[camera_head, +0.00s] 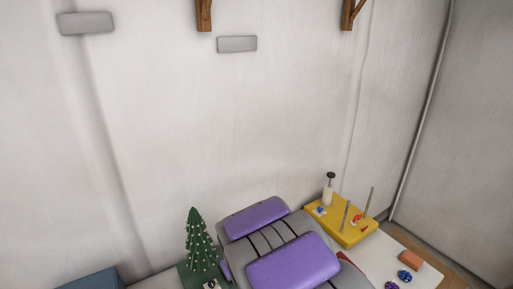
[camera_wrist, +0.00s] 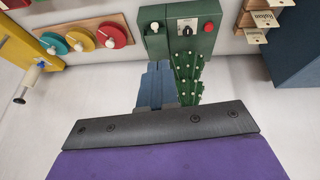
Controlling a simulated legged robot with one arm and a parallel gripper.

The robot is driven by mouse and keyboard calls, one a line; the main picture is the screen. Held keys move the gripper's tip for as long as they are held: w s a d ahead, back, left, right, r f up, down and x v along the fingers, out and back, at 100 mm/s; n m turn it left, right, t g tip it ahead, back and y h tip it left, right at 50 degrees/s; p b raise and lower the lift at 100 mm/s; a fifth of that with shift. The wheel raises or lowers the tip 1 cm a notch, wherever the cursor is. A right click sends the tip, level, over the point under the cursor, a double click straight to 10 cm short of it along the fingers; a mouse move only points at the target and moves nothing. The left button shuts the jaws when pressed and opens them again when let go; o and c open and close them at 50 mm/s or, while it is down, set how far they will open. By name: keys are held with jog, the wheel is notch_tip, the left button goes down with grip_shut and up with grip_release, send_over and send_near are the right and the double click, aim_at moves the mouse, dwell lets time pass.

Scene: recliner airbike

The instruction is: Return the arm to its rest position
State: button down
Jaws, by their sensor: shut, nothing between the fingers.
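My gripper (camera_wrist: 160,128) fills the bottom of the wrist view as a dark bar with several bolts in front of a purple panel. It is shut and nothing shows held in it. In the head view, purple and grey padded parts stand at the bottom centre, before the wall; I cannot make out the fingers there. The base of my arm is not shown.
A green cone tree (camera_head: 200,240) stands close left of the padded parts. A yellow stand (camera_head: 342,224) with pegs is close right. A green box (camera_wrist: 192,22) with knobs, colored discs (camera_wrist: 80,40) and a blue box (camera_wrist: 298,45) surround the gripper.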

jog(key=s+d+r+m+g, duration=0.2)
jog(key=s+d, duration=0.4)
jog(key=s, duration=0.5)
jog(key=s+d+r+m+g+h+b, duration=0.1)
jog(key=s+d+r, duration=0.4)
jog(key=s, duration=0.7)
jog(key=s+d+r+m+g+b, duration=0.1)
jog(key=s+d+r+m+g, duration=0.2)
jog(key=s+d, duration=0.5)
jog(key=s, duration=0.4)
jog(key=shift+d+r+m+g, duration=0.2)
jog(key=shift+m+g, duration=0.1)
jog(key=shift+m, duration=0.1)
